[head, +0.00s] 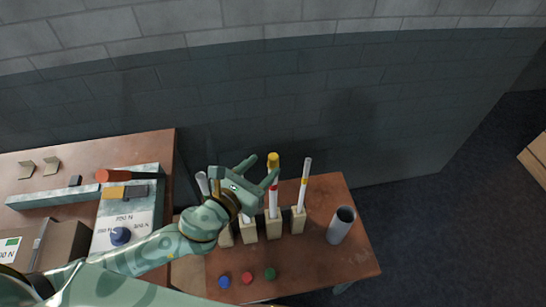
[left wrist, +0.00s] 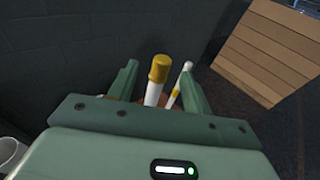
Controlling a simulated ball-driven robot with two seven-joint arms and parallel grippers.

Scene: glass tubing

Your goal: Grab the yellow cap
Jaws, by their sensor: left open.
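The yellow cap (head: 273,160) sits on top of an upright white tube with a red band, which stands in a wooden block. In the left wrist view the yellow cap (left wrist: 159,69) shows between the two fingers, a little left of their middle. My left gripper (head: 259,170) is open and close to the cap, with one finger on each side of the tube's top. It also shows in the left wrist view (left wrist: 160,85). I see no contact with the cap. My right gripper is not in view.
Other tubes stand in wooden blocks (head: 298,219) beside it, one with a yellow band (head: 305,182) close to a finger. A grey cylinder (head: 341,225) stands at right. Blue, red and green caps (head: 247,278) lie at the table's front. A brick wall is behind.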

